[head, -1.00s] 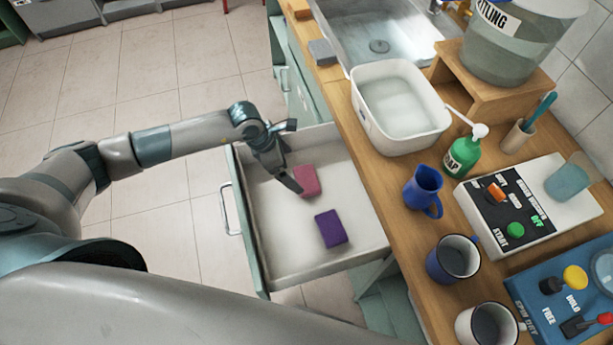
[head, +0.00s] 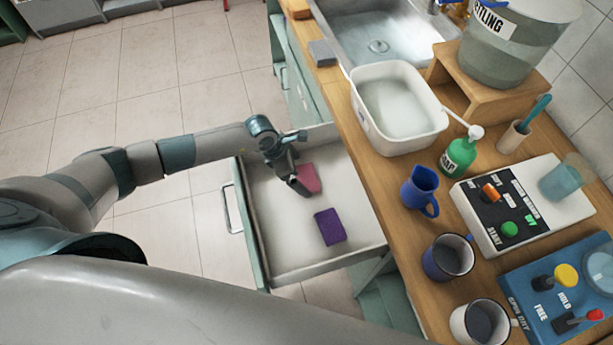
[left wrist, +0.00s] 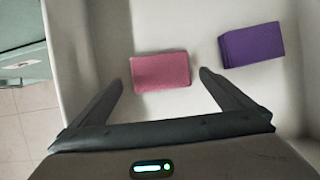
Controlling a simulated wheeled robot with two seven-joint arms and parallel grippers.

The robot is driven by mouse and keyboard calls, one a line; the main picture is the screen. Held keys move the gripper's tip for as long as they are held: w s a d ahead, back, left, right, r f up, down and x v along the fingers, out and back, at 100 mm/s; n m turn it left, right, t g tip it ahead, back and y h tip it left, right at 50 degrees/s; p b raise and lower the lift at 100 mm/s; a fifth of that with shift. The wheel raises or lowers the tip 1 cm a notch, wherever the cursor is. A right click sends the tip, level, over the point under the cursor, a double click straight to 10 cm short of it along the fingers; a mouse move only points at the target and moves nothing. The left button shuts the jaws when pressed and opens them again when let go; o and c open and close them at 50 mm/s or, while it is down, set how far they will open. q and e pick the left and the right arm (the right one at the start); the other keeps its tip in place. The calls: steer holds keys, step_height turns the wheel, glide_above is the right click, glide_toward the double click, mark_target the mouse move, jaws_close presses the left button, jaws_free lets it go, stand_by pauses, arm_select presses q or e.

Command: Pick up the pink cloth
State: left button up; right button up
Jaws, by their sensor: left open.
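The pink cloth (head: 312,178) lies folded on the floor of the open drawer (head: 290,238). In the left wrist view the pink cloth (left wrist: 161,72) lies flat, just beyond and between the two fingertips. My left gripper (head: 300,187) is over the drawer, pointing down, and hides part of the cloth in the head view. In the left wrist view my left gripper (left wrist: 161,80) is open with nothing between its fingers. My right gripper is not in view.
A purple cloth (head: 330,227) lies in the same drawer, nearer than the pink one. The drawer's walls surround both. The wooden counter (head: 375,190) to the right carries a white basin (head: 392,140), a green soap bottle (head: 460,155), mugs and control boxes.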

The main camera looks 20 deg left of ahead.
mark_target(306, 179)
arm_select(q)
steer(key=shift+p+x, duration=0.3)
steer(key=shift+x, duration=1.2)
steer(key=shift+r, duration=0.1)
steer(key=c, duration=1)
